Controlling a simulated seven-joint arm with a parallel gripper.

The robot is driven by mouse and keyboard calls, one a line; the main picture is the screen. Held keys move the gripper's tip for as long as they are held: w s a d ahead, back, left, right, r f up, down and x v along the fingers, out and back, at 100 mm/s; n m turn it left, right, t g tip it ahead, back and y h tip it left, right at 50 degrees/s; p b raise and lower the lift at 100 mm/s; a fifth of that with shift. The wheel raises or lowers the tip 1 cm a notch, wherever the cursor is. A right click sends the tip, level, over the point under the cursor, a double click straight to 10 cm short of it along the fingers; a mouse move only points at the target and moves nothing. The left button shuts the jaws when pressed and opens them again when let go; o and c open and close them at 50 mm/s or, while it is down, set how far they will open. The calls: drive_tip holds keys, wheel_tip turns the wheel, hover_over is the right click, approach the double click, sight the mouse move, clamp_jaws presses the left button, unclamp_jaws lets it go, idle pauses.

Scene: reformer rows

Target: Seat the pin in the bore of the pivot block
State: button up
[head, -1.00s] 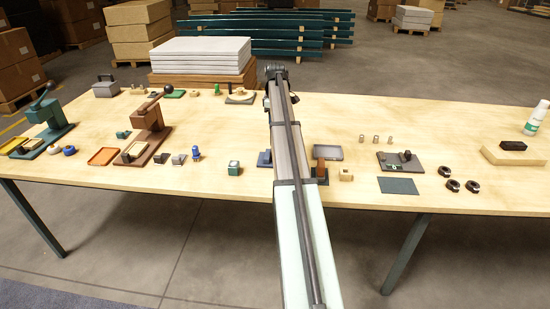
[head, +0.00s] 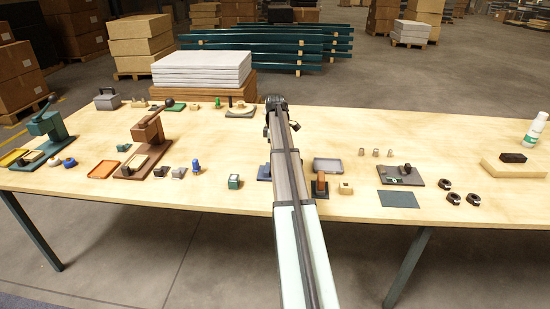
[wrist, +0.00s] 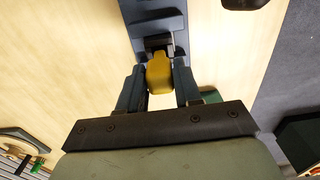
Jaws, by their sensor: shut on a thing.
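In the wrist view my gripper (wrist: 160,76) is shut on a yellow piece with a rounded, faceted end, which I take to be the pin (wrist: 159,70). Just beyond it is a blue fixture (wrist: 153,10) with a dark part at its near end, which may be the pivot block. I cannot tell whether the yellow piece touches it, and no bore is visible. In the head view my arm hides the gripper and the pin. A blue fixture (head: 264,172) shows only partly at the left of my arm.
Left of my arm stand a brown lever press (head: 147,140), a teal lever press (head: 46,130) and a small teal block (head: 234,181).

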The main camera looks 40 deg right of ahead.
drive_tip(key=shift+f, duration=1.7)
drive_tip(key=shift+f, duration=0.1)
drive_tip(key=o, duration=1)
wheel_tip(320, 180, up, 12)
drive_tip(key=shift+r, duration=0.15)
